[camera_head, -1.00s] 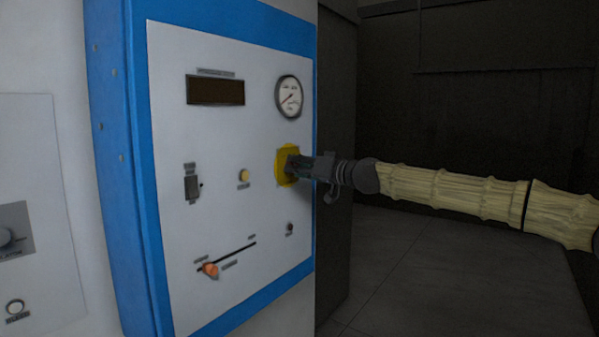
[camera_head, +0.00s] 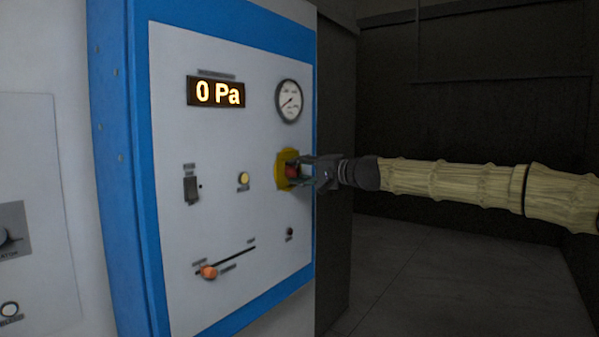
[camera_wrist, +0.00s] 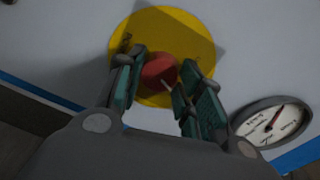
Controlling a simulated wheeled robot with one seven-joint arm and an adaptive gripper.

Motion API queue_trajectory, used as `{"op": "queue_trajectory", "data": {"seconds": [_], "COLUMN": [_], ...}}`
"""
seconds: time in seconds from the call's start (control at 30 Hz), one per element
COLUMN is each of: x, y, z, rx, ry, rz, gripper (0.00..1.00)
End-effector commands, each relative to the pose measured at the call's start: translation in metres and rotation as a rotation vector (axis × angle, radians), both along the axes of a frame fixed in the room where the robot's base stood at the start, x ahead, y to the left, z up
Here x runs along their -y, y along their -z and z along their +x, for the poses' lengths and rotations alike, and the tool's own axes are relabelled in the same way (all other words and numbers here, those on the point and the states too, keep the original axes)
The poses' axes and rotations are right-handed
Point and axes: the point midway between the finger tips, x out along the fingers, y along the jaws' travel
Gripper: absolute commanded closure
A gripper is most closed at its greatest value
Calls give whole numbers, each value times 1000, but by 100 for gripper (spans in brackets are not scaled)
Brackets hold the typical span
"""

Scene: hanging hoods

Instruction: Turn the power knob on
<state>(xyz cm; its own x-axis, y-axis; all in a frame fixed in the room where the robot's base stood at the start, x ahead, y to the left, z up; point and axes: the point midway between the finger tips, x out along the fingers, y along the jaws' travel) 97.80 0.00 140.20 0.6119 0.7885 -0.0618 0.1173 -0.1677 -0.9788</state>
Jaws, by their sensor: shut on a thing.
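The power knob (camera_head: 291,170) is red and sits on a yellow plate (camera_head: 281,172) at the right side of the white control panel. In the wrist view the red knob (camera_wrist: 160,72) shows between my two fingers, in front of the round yellow plate (camera_wrist: 195,35). My gripper (camera_head: 298,170) is at the knob, with a finger on each side, shut on it; it also shows in the wrist view (camera_wrist: 163,85). The fingers hide parts of the knob's sides. The display (camera_head: 216,93) is lit and reads "0 Pa".
A round gauge (camera_head: 289,101) is above the knob. A yellow button (camera_head: 243,179), a black switch (camera_head: 190,189) and an orange slider (camera_head: 208,272) are on the panel, which has a blue frame (camera_head: 219,18). Open floor (camera_head: 400,270) lies to the right.

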Motion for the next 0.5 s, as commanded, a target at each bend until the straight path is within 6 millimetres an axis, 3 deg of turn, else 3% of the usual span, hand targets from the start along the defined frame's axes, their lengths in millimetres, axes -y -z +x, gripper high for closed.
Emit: {"op": "queue_trajectory", "data": {"seconds": [0.5], "x": [2], "y": [-1], "z": [1], "rx": [-230], "ry": [3], "rz": [169], "gripper": [87]}}
